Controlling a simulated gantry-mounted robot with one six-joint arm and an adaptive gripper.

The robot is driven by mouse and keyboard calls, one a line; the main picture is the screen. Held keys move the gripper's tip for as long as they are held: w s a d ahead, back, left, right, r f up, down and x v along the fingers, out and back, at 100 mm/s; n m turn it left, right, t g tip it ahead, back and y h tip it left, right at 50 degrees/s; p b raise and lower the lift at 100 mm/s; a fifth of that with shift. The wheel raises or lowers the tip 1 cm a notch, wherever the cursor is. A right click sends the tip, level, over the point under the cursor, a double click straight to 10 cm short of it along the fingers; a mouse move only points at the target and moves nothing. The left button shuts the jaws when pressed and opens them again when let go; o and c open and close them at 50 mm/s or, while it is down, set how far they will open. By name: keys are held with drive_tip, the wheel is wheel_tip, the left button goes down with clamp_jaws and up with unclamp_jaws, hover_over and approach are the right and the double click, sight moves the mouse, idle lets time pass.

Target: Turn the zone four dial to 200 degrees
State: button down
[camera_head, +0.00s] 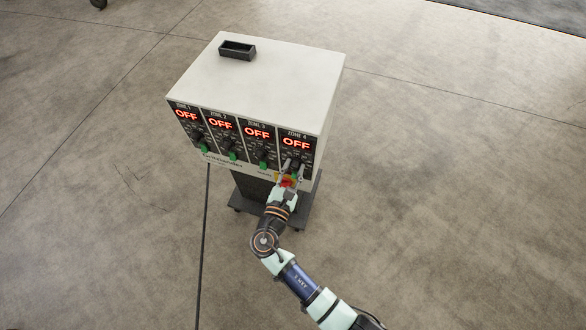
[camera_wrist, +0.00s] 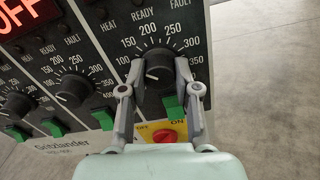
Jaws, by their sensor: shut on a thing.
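The zone four dial (camera_wrist: 158,73) is a dark knob on a black panel, with a printed scale around it from 100 to 350. The 200 mark is above the knob in the wrist view. My gripper (camera_wrist: 157,80) has one finger on each side of the knob and is shut on it. Where the knob's pointer stands is too unclear to tell. In the head view my gripper (camera_head: 293,170) is at the rightmost panel, largely covering the dial. The zone four display (camera_head: 296,143) reads OFF in red.
The white controller box (camera_head: 255,80) stands on a dark wheeled base (camera_head: 305,205). Other zone dials, such as zone three's (camera_wrist: 72,90), are to the left. A green switch (camera_wrist: 173,106) and a red-and-yellow main switch (camera_wrist: 162,133) lie close below the dial. Open floor surrounds the box.

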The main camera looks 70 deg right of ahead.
drive_tip(key=m+b, duration=0.1)
drive_tip(key=m, duration=0.4)
drive_tip(key=shift+f, duration=0.1)
drive_tip(key=m+b, duration=0.1)
drive_tip(key=m, duration=0.3)
drive_tip(key=shift+m+b, duration=0.3)
idle(0.4)
drive_tip(key=c, duration=0.8)
unclamp_jaws()
drive_tip(key=shift+c, duration=0.2)
drive_tip(key=a, duration=1.2)
drive_tip(key=shift+s, duration=0.15)
